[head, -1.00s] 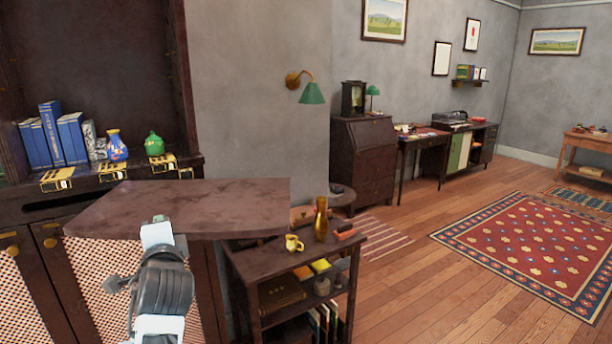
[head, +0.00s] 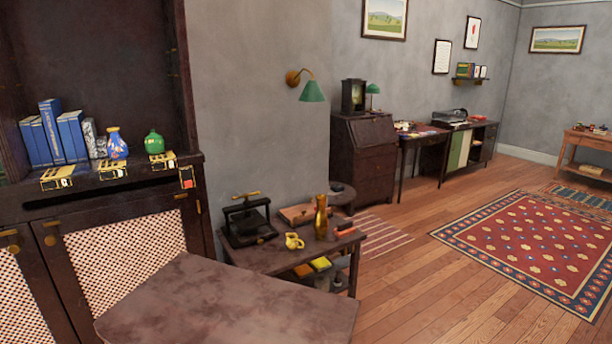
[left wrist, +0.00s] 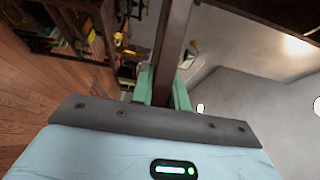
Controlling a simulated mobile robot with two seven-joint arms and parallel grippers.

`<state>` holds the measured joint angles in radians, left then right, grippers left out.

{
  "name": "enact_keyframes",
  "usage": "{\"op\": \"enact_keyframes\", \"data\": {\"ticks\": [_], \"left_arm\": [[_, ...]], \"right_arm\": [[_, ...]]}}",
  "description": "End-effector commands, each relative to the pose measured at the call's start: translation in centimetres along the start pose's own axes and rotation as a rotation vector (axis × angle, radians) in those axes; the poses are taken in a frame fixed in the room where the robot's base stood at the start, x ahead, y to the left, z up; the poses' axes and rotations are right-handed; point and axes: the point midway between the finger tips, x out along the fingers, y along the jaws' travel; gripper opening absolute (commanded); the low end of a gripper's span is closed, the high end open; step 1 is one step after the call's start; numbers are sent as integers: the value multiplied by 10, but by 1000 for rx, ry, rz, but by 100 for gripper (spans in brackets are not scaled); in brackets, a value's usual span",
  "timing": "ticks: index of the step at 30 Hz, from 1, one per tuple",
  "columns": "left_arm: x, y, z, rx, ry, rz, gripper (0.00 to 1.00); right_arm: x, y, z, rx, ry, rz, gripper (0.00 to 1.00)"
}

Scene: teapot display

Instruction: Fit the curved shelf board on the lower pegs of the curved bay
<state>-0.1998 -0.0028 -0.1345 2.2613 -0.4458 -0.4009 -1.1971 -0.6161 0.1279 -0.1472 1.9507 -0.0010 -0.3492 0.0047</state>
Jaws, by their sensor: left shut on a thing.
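The dark brown shelf board (head: 230,310) fills the bottom middle of the head view, its top face showing and its near part cut off by the frame. In the left wrist view the board (left wrist: 174,45) appears edge-on as a dark strip. My left gripper (left wrist: 163,95) has its pale green fingers on both sides of that strip and is shut on it. In the head view this gripper is not visible. The dark bay (head: 95,60) stands at the upper left, with no board across its visible opening. I cannot make out its pegs clearly. My right gripper is not in view.
Blue books (head: 50,135), a blue vase (head: 116,143) and a green jar (head: 154,142) stand on the bay's ledge. A low side table (head: 285,262) beyond the board holds a black press (head: 247,220), a yellow jug (head: 293,241) and a brass vase (head: 321,217). Open floor lies right.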

Motion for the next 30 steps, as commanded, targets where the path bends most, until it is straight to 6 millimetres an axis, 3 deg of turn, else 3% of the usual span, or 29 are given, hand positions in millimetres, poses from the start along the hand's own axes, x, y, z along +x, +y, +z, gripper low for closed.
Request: {"op": "enact_keyframes", "data": {"ticks": [7, 20, 26, 30], "left_arm": [[-28, 1, -6, -4, 40, -12, 0], [-31, 1, -6, -4, 45, -13, 0], [-19, -3, -5, -3, 31, -16, 0], [4, -12, -2, -3, -1, -19, 0]], "right_arm": [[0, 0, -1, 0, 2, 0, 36], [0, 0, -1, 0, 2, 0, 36], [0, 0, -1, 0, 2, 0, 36], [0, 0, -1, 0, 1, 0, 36]]}}
